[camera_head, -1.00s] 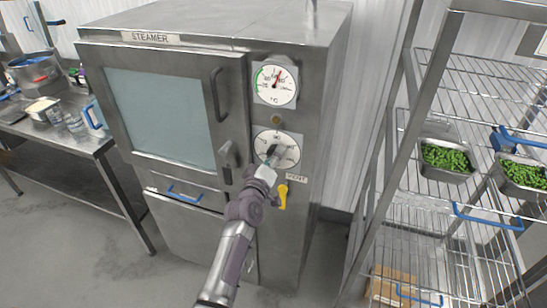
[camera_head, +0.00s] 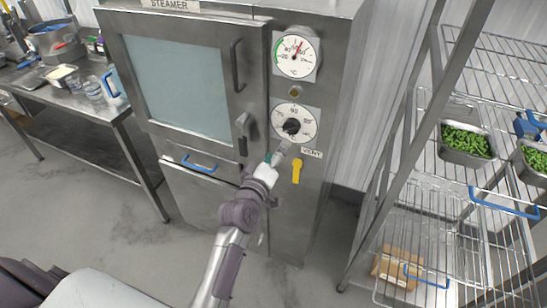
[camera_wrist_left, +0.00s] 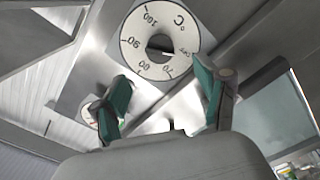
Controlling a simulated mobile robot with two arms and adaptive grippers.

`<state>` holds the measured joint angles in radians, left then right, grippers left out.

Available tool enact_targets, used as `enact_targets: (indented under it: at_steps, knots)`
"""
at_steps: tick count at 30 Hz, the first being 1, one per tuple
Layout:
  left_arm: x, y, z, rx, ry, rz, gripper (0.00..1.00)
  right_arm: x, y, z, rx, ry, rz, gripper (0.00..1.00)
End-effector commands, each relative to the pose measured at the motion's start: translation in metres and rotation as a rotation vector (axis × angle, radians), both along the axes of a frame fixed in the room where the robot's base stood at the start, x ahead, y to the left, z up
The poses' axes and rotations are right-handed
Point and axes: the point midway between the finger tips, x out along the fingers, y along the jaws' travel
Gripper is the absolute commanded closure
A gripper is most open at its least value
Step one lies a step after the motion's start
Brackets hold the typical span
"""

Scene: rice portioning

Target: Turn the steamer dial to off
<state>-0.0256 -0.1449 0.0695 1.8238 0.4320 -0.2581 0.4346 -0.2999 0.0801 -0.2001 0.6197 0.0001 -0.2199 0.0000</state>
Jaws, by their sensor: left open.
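The steamer dial (camera_head: 306,128) is a round white plate with numbers and a black knob (camera_head: 291,126), on the steamer's right front panel below the gauge. My right gripper is not in view.
A round gauge (camera_head: 296,55) sits above the dial and a yellow vent handle (camera_head: 296,172) below it. The steamer door handle (camera_head: 237,66) and latch (camera_head: 243,127) are to the left. A wire rack (camera_head: 470,185) with pans of green beans or peas stands at the right.

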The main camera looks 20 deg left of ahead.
Motion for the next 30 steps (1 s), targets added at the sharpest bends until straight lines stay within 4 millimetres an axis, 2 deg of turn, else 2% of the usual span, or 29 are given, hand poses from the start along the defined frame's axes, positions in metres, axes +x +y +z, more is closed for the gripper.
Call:
enact_targets:
  at_steps: [3, 7, 23, 26, 29, 30]
  knots:
    - [-0.016, 0.001, -0.001, 0.0, 0.001, 0.0, 0.26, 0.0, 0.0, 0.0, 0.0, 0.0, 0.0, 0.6]
    - [-0.024, 0.001, 0.0, 0.0, 0.0, 0.0, 0.26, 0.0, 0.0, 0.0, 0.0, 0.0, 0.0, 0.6]
    - [-0.025, 0.001, -0.002, 0.002, 0.003, -0.001, 0.26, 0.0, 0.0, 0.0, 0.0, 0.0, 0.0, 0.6]
    - [-0.025, -0.003, -0.022, 0.022, 0.038, -0.01, 0.26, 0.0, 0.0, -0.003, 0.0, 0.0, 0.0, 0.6]
    - [-0.028, -0.011, -0.071, 0.078, 0.121, -0.032, 0.26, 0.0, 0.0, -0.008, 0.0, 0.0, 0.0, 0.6]
    - [-0.032, -0.014, -0.098, 0.11, 0.166, -0.047, 0.26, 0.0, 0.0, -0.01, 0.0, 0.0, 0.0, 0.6]
